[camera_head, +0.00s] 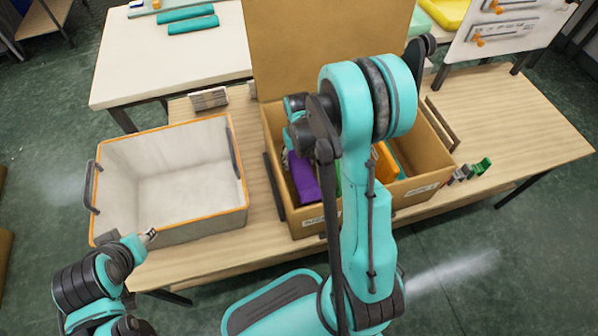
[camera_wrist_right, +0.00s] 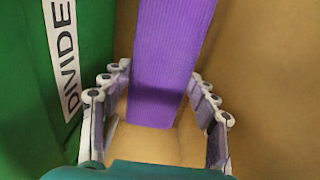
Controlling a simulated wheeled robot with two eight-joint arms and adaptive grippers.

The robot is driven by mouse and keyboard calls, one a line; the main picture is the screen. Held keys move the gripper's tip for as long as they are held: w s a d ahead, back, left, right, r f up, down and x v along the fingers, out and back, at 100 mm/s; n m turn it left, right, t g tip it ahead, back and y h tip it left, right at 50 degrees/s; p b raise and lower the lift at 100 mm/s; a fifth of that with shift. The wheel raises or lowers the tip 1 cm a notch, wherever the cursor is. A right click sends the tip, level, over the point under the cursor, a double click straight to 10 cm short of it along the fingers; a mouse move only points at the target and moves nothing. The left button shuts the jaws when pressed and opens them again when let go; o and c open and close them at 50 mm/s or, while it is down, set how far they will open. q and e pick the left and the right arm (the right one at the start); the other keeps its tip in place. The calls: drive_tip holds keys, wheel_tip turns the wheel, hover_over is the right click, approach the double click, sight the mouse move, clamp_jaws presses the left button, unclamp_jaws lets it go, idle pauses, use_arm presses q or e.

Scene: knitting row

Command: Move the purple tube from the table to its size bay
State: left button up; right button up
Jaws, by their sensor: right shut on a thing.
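The purple tube (camera_head: 303,178) is inside the left part of the cardboard box (camera_head: 425,200), partly hidden by my right arm in the head view. In the right wrist view the purple tube (camera_wrist_right: 170,65) runs between the fingers of my right gripper (camera_wrist_right: 160,105), which is shut on it. A green divider (camera_wrist_right: 90,90) with a white label stands to its left, and a tan cardboard wall is on its right. In the head view the right gripper is mostly hidden behind its arm. My left gripper (camera_head: 148,236) is by the near edge of the white bin; its fingers are too small to read.
An empty white bin (camera_head: 185,190) with an orange rim stands left of the box. Orange and teal things show in the right part of the box. Small grey, red and green items (camera_head: 470,170) lie to its right. The table's right end is clear.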

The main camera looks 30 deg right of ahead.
sight(299, 169)
wheel_tip(299, 169, down, 5)
drive_tip(key=shift+r+b, duration=0.1)
drive_tip(key=shift+b, duration=0.95)
drive_tip(key=o, duration=0.9)
drive_tip(key=shift+c, duration=0.2)
wheel_tip(299, 169, up, 12)
drive_tip(key=p, duration=0.5)
drive_tip(key=shift+r+p, duration=0.15)
drive_tip(key=shift+p, duration=0.15)
